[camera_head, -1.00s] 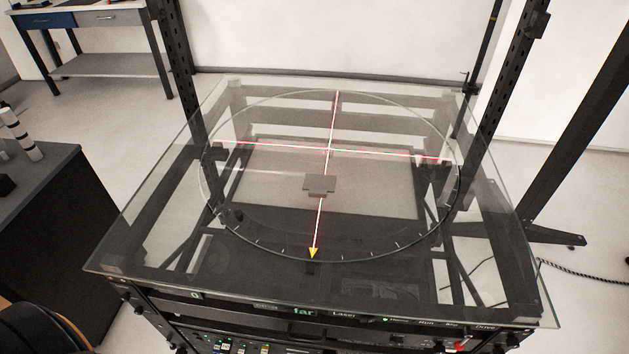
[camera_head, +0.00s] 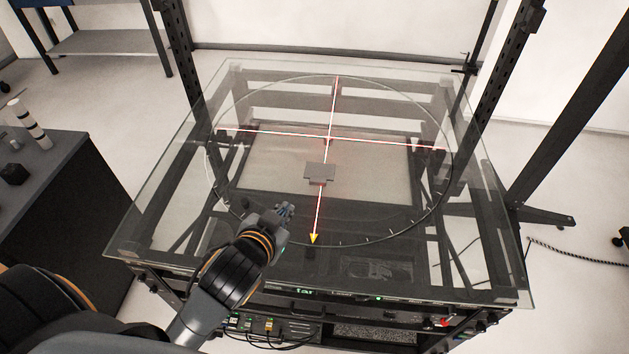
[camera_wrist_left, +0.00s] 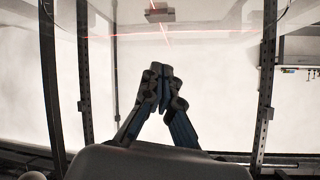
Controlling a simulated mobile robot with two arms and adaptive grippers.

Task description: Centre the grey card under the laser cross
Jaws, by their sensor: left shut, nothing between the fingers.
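The grey card (camera_head: 319,173) lies on the glass turntable (camera_head: 262,190), on the vertical red laser line and on the near side of the crossing. The laser cross (camera_head: 330,138) meets a little above the card in the head view. In the left wrist view the card (camera_wrist_left: 158,15) shows at the top, just above the crossing lines (camera_wrist_left: 166,31). My left gripper (camera_head: 287,209) is over the near left part of the glass, below and left of the card and apart from it. Its fingers (camera_wrist_left: 163,80) are closed together and empty. My right gripper is not in view.
A yellow arrow marker (camera_head: 314,239) sits at the near rim of the disc. Upright dark posts (camera_head: 180,60) stand at the back corners. A dark cabinet (camera_head: 75,200) with a striped cylinder (camera_head: 30,124) is at the left. The glass around the card is clear.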

